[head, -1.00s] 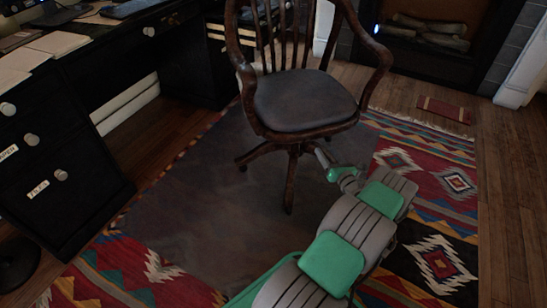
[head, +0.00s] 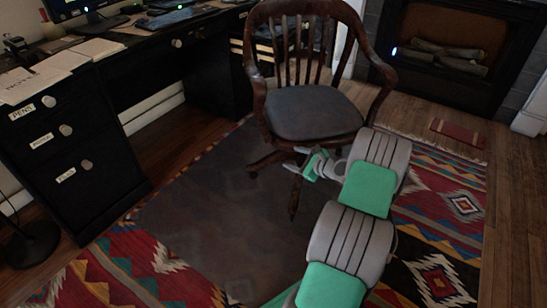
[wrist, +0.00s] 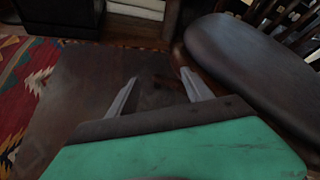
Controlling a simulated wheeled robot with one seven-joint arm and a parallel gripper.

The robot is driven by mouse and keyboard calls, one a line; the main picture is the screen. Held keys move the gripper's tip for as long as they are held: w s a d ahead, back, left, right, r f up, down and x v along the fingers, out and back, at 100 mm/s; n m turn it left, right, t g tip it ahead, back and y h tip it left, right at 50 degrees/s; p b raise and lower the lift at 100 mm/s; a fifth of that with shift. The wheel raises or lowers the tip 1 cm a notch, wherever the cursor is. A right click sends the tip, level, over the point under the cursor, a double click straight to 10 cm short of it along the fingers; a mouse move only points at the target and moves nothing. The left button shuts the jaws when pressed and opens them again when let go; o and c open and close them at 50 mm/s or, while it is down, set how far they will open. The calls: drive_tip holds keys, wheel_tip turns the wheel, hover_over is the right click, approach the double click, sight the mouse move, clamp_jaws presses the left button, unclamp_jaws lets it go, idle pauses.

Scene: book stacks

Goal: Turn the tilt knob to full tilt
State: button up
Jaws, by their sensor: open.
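A dark wooden swivel armchair (head: 312,113) with a dark padded seat stands on the rug in the head view. Its seat (wrist: 250,70) fills the upper right of the wrist view. I cannot make out the tilt knob in either view; the underside of the seat is dark and partly hidden by my arm. My gripper (head: 292,160) is just below the front edge of the seat, in front of the chair's base, pointing left. In the wrist view my gripper (wrist: 160,78) has its two fingers apart with nothing between them, left of the seat.
A black desk (head: 85,150) with labelled drawers stands at the left. A patterned rug (head: 440,275) with a dark middle lies under the chair. A fireplace (head: 445,55) is at the back right. Floor between desk and chair is clear.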

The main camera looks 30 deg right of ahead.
drive_tip(key=w+a+r+n+g+y, duration=0.1)
drive_tip(key=w+a+r+n+g, duration=0.1)
drive_tip(key=a+n, duration=0.4)
drive_tip(key=shift+a+r+g+p, duration=0.35)
drive_tip(key=shift+a+r, duration=0.55)
drive_tip(key=shift+a, duration=0.55)
